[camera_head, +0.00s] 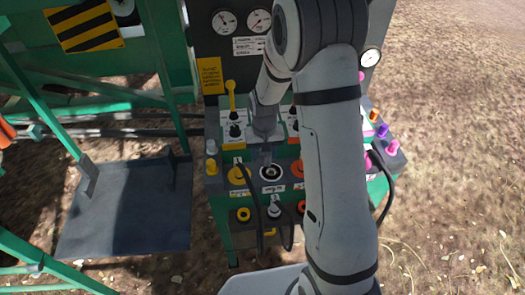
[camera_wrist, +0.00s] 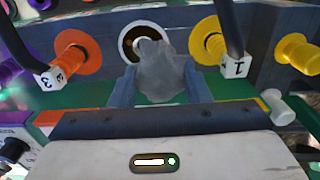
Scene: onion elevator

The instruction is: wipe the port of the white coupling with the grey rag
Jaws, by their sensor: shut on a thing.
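The white coupling is a white ring around a dark port (camera_wrist: 128,42) on the panel in the wrist view; it also shows in the head view (camera_head: 271,173). My gripper (camera_wrist: 158,88) is shut on the crumpled grey rag (camera_wrist: 160,72), which bulges out between the two fingers. In the wrist view the rag overlaps the lower right of the port and hides part of it. I cannot tell whether the rag touches the port. In the head view my gripper (camera_head: 265,150) is just above the white coupling, and the rag is hard to make out.
An orange coupling (camera_wrist: 76,52) and a yellow coupling (camera_wrist: 210,42) flank the white one. Black hoses with numbered white tags (camera_wrist: 236,66) hang close on both sides. Gauges (camera_head: 224,22) and levers stand behind. A dark flat plate (camera_head: 125,215) lies at left.

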